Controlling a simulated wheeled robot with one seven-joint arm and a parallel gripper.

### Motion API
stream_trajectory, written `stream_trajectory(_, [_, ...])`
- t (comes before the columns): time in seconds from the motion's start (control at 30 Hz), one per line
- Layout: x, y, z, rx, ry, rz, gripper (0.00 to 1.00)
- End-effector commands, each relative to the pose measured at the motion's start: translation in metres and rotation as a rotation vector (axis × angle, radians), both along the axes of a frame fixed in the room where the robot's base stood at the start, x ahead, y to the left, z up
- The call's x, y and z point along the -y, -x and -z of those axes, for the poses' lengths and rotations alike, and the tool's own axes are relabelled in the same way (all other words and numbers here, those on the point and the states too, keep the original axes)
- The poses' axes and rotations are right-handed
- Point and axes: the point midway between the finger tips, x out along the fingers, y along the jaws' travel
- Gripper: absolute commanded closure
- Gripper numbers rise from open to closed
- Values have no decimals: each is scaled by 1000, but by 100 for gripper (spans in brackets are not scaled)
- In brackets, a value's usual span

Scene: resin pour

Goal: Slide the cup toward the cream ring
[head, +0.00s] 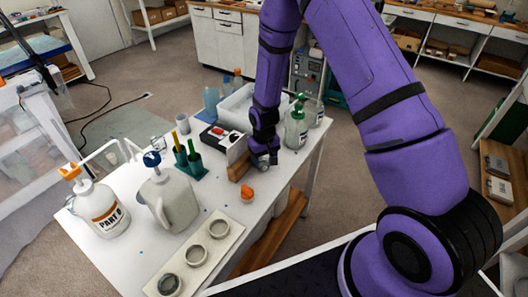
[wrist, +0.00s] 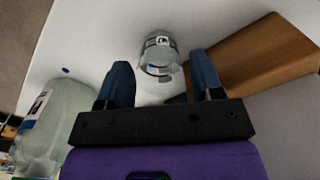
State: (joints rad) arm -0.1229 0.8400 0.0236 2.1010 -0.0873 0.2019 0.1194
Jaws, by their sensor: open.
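A small clear cup (wrist: 160,52) with a pale label stands on the white table in the wrist view. It is just ahead of and between the fingertips of my gripper (wrist: 158,82). The gripper is open, with a blue finger on either side and the cup not clamped. In the head view my gripper (head: 263,161) is low over the table's right edge, and it and my arm mostly hide the cup. I cannot pick out a cream ring for certain; three round ring-like moulds (head: 219,228) sit on a cream board at the table's near end.
A wooden block (wrist: 255,55) lies close right of the gripper in the wrist view, and a clear bottle (wrist: 50,120) stands left. In the head view a pitcher (head: 170,202), a PART jug (head: 100,208), an orange object (head: 247,192) and pump bottles (head: 296,130) crowd the table.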

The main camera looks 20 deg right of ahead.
Motion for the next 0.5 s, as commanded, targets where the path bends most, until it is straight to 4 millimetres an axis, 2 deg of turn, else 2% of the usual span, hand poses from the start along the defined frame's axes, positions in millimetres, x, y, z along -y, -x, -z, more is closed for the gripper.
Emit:
stream_trajectory(0.33, [0,0,2,0,0,0,40])
stream_trajectory(0.4, [0,0,2,0,0,0,56])
stream_trajectory(0.5, [0,0,2,0,0,0,74])
